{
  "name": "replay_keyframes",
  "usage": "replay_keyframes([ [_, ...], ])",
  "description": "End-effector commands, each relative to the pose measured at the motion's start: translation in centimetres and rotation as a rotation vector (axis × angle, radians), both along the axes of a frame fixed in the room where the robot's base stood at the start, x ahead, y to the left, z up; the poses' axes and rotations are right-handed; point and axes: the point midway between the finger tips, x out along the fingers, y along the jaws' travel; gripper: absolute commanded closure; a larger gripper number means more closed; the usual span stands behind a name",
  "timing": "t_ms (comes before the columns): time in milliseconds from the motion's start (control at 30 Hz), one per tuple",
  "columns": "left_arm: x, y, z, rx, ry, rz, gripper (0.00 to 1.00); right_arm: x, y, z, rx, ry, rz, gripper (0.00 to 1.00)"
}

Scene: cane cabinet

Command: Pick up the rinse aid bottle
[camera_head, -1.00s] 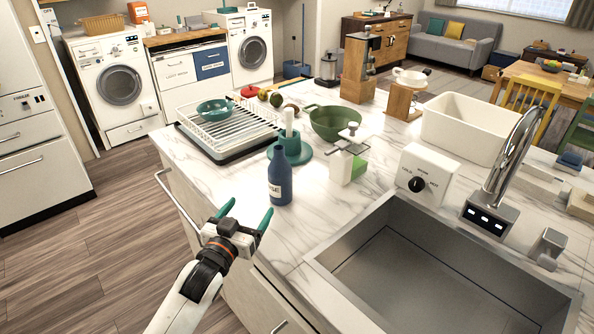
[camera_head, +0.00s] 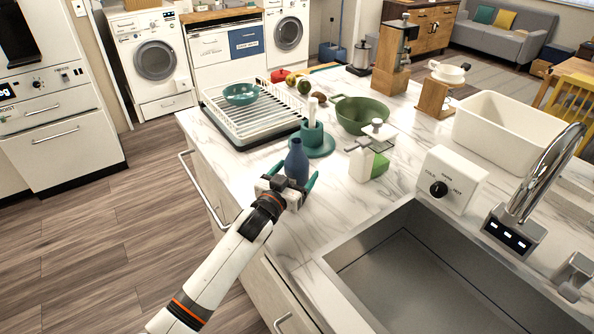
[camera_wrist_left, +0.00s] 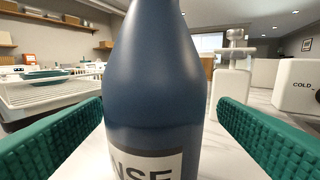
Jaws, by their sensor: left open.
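The rinse aid bottle (camera_head: 297,160) is dark blue and stands upright on the marble counter near its front edge. In the left wrist view the bottle (camera_wrist_left: 153,85) fills the middle, with part of a white label reading "NSE". My left gripper (camera_head: 292,178) is open, with its green fingers on either side of the bottle. In the wrist view a gap shows between each finger and the bottle. The gripper hides the bottle's lower part in the head view. My right gripper is not in view.
A white soap dispenser (camera_head: 361,160) stands right of the bottle, and a teal holder (camera_head: 320,142) stands just behind it. A dish rack (camera_head: 246,132) is at the back left. The sink (camera_head: 440,260) lies to the right.

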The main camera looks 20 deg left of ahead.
Motion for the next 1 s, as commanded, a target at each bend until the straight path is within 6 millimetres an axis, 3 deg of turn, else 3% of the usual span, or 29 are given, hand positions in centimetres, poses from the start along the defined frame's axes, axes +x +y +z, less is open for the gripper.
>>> replay_keyframes([
  [200, 3.1, -0.2, 0.3, -0.001, -0.001, 0.000, 0.17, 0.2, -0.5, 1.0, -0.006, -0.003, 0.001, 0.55],
  [533, 3.7, -0.3, 0.1, 0.000, -0.001, 0.000, 0.17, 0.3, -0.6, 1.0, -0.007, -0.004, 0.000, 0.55],
  [900, 3.7, -0.3, 0.1, 0.000, 0.000, 0.000, 0.76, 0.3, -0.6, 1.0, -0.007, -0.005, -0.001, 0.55],
  [1000, 3.7, -0.3, 0.3, 0.000, -0.003, 0.000, 0.76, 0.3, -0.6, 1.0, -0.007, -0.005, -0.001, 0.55],
])
